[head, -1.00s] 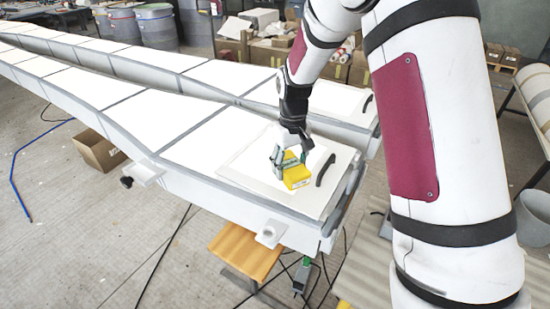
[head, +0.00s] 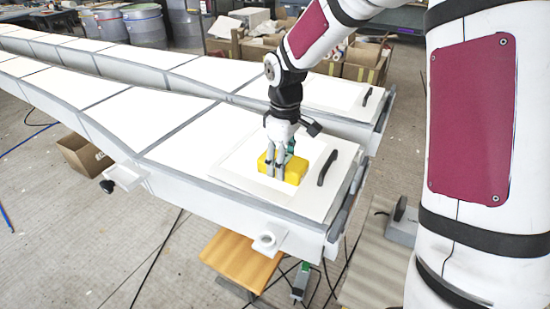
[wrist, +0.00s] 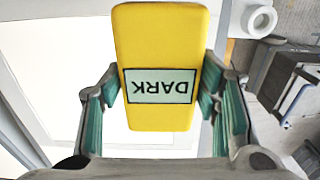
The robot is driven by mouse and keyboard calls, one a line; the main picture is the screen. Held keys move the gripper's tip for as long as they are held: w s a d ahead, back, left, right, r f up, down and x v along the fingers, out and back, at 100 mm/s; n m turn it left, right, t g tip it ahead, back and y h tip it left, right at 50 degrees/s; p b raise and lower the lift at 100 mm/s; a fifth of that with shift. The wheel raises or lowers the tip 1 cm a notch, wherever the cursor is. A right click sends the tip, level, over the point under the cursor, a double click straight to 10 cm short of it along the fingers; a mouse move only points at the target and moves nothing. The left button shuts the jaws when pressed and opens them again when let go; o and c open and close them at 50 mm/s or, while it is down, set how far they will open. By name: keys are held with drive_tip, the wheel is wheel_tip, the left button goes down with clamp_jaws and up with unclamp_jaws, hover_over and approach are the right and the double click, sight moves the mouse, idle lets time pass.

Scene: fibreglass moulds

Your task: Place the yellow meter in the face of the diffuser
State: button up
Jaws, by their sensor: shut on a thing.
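The yellow meter (head: 296,171) is a small block at the near end of the long white mould. In the wrist view the meter (wrist: 157,45) carries a pale label reading DARK, upside down. My gripper (head: 277,168) points down and is shut on the meter, with a finger on each side of it; the fingers also show in the wrist view (wrist: 162,82). A flat white framed panel with a black handle, apparently the diffuser (head: 235,172), lies under the meter. I cannot tell whether the meter touches the panel's face.
The black handle (head: 327,168) stands up just right of the meter. A second long mould (head: 330,92) runs behind. A wooden stool (head: 240,258) and cables are below the near edge. A cardboard box (head: 84,154) sits on the floor at left.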

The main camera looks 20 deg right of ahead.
drive_tip(key=w, duration=0.6)
drive_tip(key=shift+w+a+f, duration=0.15)
drive_tip(key=shift+w+f, duration=0.05)
drive_tip(key=shift+f, duration=0.1)
drive_tip(key=shift+f+p, duration=0.3)
drive_tip(key=shift+f, duration=1.4)
drive_tip(key=shift+f, duration=0.1)
drive_tip(key=o, duration=1.3)
drive_tip(key=shift+s, duration=0.1)
drive_tip(key=shift+c, duration=0.2)
